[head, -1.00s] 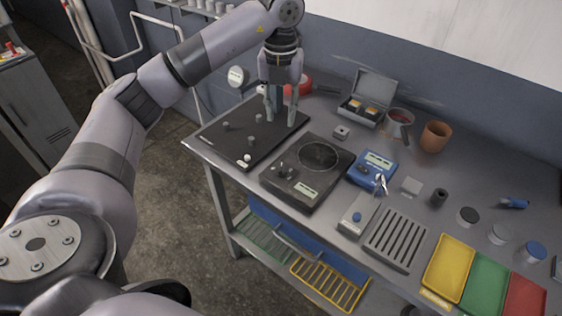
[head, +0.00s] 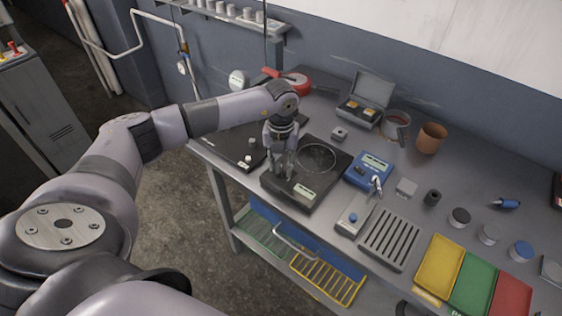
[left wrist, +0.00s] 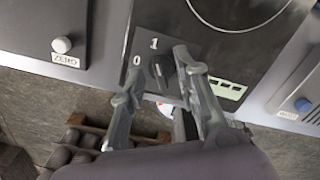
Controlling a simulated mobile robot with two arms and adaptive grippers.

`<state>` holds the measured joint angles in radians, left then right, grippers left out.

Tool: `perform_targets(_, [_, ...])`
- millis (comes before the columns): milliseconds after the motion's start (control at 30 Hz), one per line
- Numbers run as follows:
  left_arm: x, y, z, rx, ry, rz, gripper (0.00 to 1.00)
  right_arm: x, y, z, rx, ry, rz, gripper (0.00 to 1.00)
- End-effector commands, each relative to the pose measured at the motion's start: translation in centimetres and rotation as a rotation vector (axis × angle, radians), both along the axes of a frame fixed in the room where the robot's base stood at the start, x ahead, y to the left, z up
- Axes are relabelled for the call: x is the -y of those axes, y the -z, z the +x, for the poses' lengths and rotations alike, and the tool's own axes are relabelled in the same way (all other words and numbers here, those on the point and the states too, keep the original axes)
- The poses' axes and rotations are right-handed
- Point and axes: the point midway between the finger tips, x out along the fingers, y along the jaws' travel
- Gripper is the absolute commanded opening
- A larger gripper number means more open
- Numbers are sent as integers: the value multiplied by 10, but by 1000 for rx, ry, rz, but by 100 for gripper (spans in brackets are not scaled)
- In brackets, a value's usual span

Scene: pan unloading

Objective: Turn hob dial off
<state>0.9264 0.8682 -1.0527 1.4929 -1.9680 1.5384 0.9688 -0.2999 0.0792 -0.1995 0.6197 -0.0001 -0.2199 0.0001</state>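The hob (head: 322,187) is a flat dark unit with a round ring on top, on the bench at the middle of the head view. Its dark dial (left wrist: 158,72) shows in the left wrist view, next to the white marks 0 and 1. My left gripper (head: 282,172) is over the hob's front left corner, pointing down. In the left wrist view its fingers (left wrist: 158,78) are apart, one on each side of the dial; I cannot tell whether they touch it. The dial is hidden by the gripper in the head view. My right gripper is out of view.
A blue meter (head: 371,168) and a grey slotted tray (head: 390,238) stand to the right. A red pan (head: 296,84) is at the back. The hob's ring is empty.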

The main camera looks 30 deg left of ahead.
Motion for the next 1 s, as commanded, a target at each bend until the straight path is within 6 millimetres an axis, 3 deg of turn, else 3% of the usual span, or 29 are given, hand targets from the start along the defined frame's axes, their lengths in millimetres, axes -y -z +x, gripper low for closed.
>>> perform_targets(300, [0, 3, 0, 1, 0, 0, 29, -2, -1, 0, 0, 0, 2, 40])
perform_targets(733, [0, 3, 0, 1, -1, 0, 0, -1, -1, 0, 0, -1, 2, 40])
perform_targets(1000, [0, 2, 0, 1, -1, 0, 0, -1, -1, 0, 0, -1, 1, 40])
